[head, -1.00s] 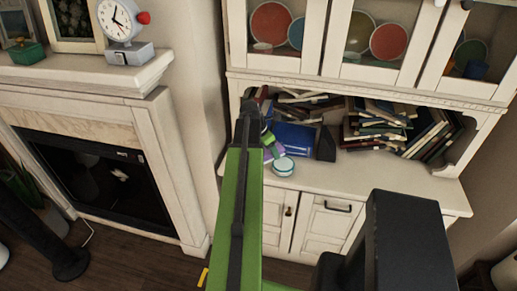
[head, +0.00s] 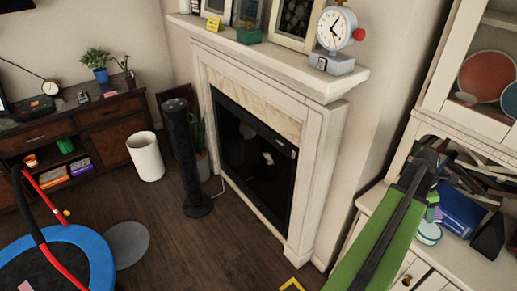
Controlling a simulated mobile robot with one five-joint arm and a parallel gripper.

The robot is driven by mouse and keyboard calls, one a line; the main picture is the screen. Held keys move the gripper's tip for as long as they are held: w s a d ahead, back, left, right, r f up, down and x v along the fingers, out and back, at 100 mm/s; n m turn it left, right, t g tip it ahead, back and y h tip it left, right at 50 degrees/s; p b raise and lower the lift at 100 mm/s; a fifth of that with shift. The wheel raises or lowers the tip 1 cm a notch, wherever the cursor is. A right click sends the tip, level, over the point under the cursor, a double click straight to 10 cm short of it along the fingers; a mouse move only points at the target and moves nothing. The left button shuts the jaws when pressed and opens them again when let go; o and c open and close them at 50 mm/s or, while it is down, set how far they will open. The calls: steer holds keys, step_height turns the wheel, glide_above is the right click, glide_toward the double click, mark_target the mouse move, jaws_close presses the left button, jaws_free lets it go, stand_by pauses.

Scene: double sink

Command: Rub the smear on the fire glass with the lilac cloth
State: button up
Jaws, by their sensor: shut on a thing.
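The fire glass (head: 238,170) is the dark pane in the pale fireplace at the centre. A small pale smear (head: 268,158) shows on its right half. My gripper (head: 430,162) is at the far end of my green arm, right of the fireplace and in front of the white cabinet. It is shut, with its fingers seen from behind and mostly hidden by the arm. A small lilac patch (head: 437,213) shows just below the gripper; I take the lilac cloth to be in the grip, though the jaws' hold on it is hidden.
A black tower (head: 188,160) and a plant stand left of the fire glass. A white bin (head: 145,157) and a blue-rimmed trampoline (head: 95,250) are further left. The mantel (head: 285,60) juts out above. Floor in front of the fireplace is mostly clear.

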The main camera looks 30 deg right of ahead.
steer(key=shift+a, duration=0.1)
stand_by(0.5)
steer(key=a, duration=1)
steer(key=shift+s+a+m, duration=0.2)
steer(key=shift+s+m, duration=0.2)
steer(key=shift+s, duration=0.05)
